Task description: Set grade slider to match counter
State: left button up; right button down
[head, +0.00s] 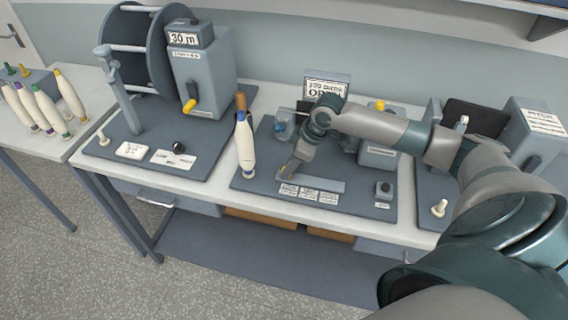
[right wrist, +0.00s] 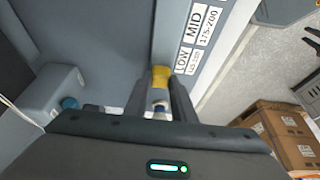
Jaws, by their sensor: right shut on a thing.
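The grade slider has a yellow knob (right wrist: 160,76), set near the LOW label (right wrist: 182,61) in the right wrist view; the MID 175-200 label (right wrist: 198,25) lies farther along. In the head view the slider's grey track (head: 322,184) runs behind a row of small labels (head: 308,194). My right gripper (head: 287,172) is at the track's left end, shut on the slider knob. I cannot tell which display is the counter. My left gripper is out of view.
A white bobbin with a blue tip (head: 245,150) stands left of the slider. A reel machine (head: 201,75) marked 30 m, with a yellow handle, stands farther left. Several bobbins (head: 45,105) stand on the left table.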

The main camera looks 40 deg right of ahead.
jog(key=shift+s+d, duration=0.65)
jog(key=shift+s, duration=0.05)
jog(key=shift+w+a, duration=0.1)
jog(key=c, duration=1.5)
grip_release()
jog(key=shift+r, duration=0.1)
jog(key=shift+s+d+r, duration=0.2)
jog(key=shift+d+r, duration=0.05)
jog(key=shift+r, duration=0.25)
jog(key=b+v, duration=0.4)
jog(key=v, duration=1.2)
jog(key=shift+s+a+r+b, duration=0.1)
jog(key=shift+b, duration=0.25)
jog(key=shift+s, duration=0.1)
